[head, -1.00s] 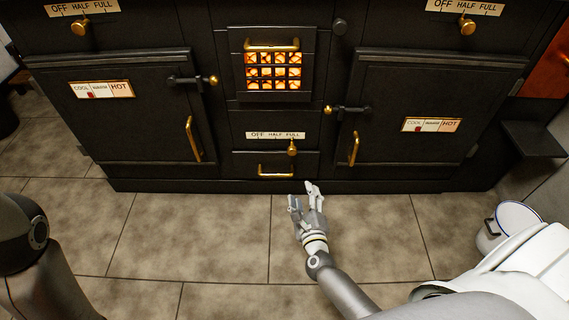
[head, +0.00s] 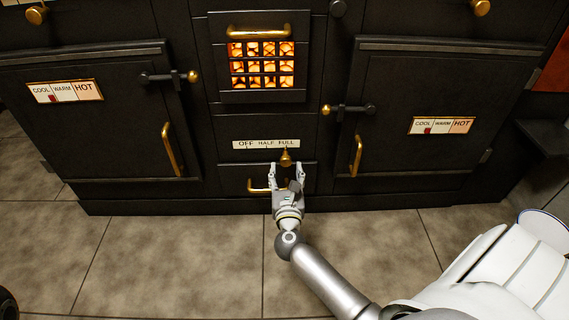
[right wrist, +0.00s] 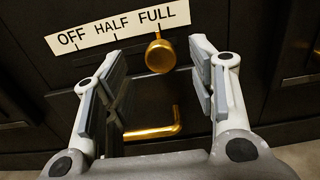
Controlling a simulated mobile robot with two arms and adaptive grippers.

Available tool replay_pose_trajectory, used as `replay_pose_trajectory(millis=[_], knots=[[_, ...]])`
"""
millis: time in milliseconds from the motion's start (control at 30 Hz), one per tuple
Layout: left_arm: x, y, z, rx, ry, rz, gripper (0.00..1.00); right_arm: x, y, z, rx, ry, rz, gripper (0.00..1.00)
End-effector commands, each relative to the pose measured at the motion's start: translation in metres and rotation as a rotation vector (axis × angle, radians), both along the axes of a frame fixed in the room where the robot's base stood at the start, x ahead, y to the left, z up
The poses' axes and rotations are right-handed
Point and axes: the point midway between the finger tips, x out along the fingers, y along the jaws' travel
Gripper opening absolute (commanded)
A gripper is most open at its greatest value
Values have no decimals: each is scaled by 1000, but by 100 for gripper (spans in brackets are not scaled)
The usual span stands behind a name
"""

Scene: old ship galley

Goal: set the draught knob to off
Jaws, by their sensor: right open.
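The draught knob (head: 286,158) is a small brass knob on the black stove front, below a white OFF, HALF, FULL plate (head: 266,144). In the right wrist view the knob (right wrist: 160,54) sits under the word FULL on the plate (right wrist: 118,28). My right gripper (head: 287,170) is open, with its fingers pointing at the stove. In the right wrist view its two fingers (right wrist: 156,75) stand left and right of the knob, with nothing between the pads. I cannot tell whether either finger touches the knob. My left gripper is not in view.
A brass drawer handle (head: 259,188) is just below the knob, partly behind my right gripper; it shows in the wrist view too (right wrist: 154,132). The glowing fire grate (head: 262,66) is above. Oven doors with brass handles (head: 168,150) flank the middle. The tiled floor (head: 180,250) is clear.

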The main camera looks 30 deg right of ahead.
Motion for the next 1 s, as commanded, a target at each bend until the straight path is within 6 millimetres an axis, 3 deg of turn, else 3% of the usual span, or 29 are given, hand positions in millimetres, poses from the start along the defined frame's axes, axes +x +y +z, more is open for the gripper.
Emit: replay_pose_trajectory(millis=[100, 300, 733, 1000], knots=[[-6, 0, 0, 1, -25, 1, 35, 20, -12, -2, -2, -2, -1, 52], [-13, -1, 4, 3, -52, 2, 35, 41, -25, -2, -3, -1, 1, 52], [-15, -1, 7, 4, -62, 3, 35, 49, -30, 0, -2, 1, 0, 52], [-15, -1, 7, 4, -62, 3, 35, 48, -30, -1, -2, 1, 0, 18]])
